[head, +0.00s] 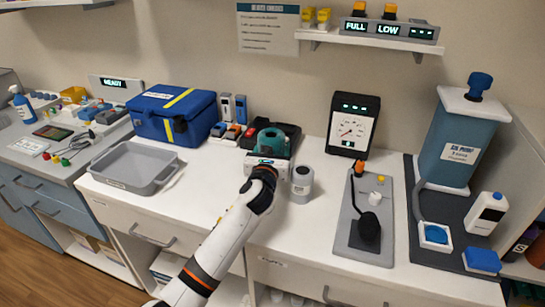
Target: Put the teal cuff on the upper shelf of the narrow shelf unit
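A teal rounded thing (272,142), which looks like the teal cuff, is at the back middle of the white counter, by a dark tray. My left arm comes in from the bottom left. Its white gripper (266,162) is right in front of the teal thing and overlaps its lower part. The fingers are hidden, so I cannot tell whether they hold it. My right gripper is not in view. I cannot clearly make out the narrow shelf unit; a low shelf with bottles (522,247) shows partly at the right edge.
A blue case (174,116) and an empty grey bin (133,168) are to the left. A gauge (352,127), a grey board (362,246) and a blue pump tank (459,143) are to the right. The front counter is mostly clear.

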